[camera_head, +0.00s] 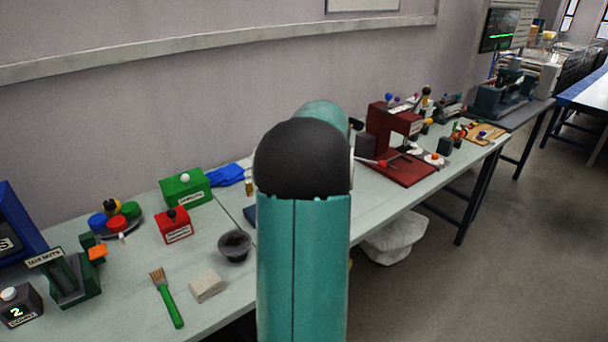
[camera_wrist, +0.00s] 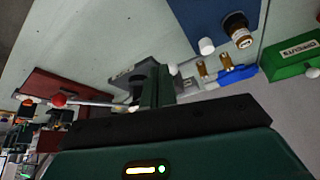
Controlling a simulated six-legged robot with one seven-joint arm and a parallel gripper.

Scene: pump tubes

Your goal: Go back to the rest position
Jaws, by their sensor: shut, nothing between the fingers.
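My gripper (camera_wrist: 161,86) shows in the wrist view as dark green fingers above a black bar, shut and with nothing held. In the head view my own teal arm with its black joint fills the middle, and the gripper is hidden behind it. In the wrist view a grey block lies just beyond the fingertips; I cannot tell whether they touch. A brown bottle (camera_wrist: 240,32) with a pale label is at the upper right, by a blue panel (camera_wrist: 205,14).
The pale bench (camera_head: 232,285) holds a red box (camera_head: 174,227), a green box (camera_head: 185,188), a dark bowl (camera_head: 235,246), a green-handled brush (camera_head: 167,299) and a beige block (camera_head: 207,287). A red press (camera_head: 398,168) stands farther right. A white-lined bin (camera_head: 394,240) is under the bench. The floor at right is clear.

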